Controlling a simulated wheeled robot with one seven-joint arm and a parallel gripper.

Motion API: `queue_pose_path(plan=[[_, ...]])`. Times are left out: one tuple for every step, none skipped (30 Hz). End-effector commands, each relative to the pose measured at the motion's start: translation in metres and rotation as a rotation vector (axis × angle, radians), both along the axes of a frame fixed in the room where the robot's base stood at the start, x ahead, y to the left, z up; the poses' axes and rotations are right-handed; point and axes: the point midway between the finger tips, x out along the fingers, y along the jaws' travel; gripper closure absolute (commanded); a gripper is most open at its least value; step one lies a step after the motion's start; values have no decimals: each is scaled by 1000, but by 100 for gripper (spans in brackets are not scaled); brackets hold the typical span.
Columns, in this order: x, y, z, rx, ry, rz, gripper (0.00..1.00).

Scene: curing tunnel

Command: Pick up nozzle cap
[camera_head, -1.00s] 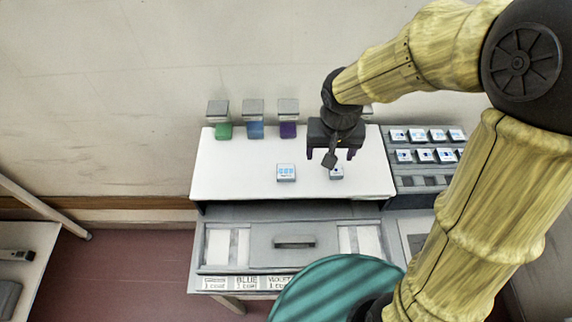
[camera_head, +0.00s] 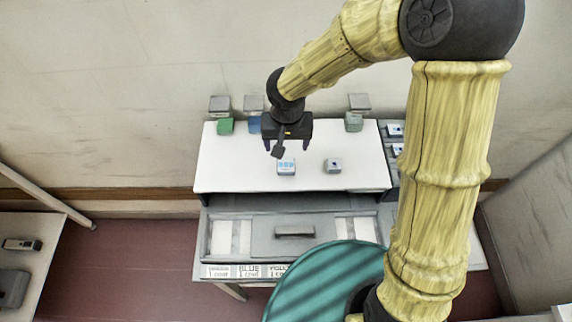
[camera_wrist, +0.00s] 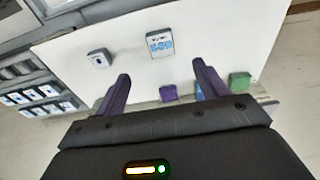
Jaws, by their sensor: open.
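Two small pieces lie on the white tabletop (camera_head: 230,180). One is a pale block with blue markings (camera_head: 286,168); the other is a smaller grey block with a dark spot (camera_head: 332,165). I cannot tell for sure which is the nozzle cap. My gripper (camera_head: 286,147) is open and empty, above and just behind the blue-marked block in the head view. In the wrist view the blue-marked block (camera_wrist: 159,42) lies ahead, between the lines of my two purple fingers (camera_wrist: 161,72). The grey block (camera_wrist: 99,58) is to its left. Neither piece is touched.
Green (camera_head: 226,126) and blue (camera_head: 254,124) blocks stand along the back edge under grey-topped holders; a purple one (camera_wrist: 168,92) shows in the wrist view. A rack of several small blocks (camera_wrist: 40,95) is at the side. A drawer front (camera_head: 294,243) lies below the tabletop.

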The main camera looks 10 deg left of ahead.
Motion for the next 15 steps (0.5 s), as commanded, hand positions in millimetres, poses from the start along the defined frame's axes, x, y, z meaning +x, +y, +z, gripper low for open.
queue_pose_path(plan=[[0,0,-8,-3,3,2,27],[1,1,-14,-2,4,3,27],[1,0,-20,-3,4,2,27],[2,1,-25,-2,4,2,27],[3,1,-30,-2,4,2,27],[4,1,-37,-2,4,1,27],[4,1,-42,-3,3,3,27],[4,1,-46,-2,4,1,27],[6,2,-53,-2,3,2,27],[6,2,-57,-3,1,1,27],[7,2,-60,-3,1,2,27],[7,2,-64,-1,2,0,27],[8,2,-66,-1,0,1,27],[8,2,-67,-1,0,1,27],[8,2,-69,-1,0,0,27]])
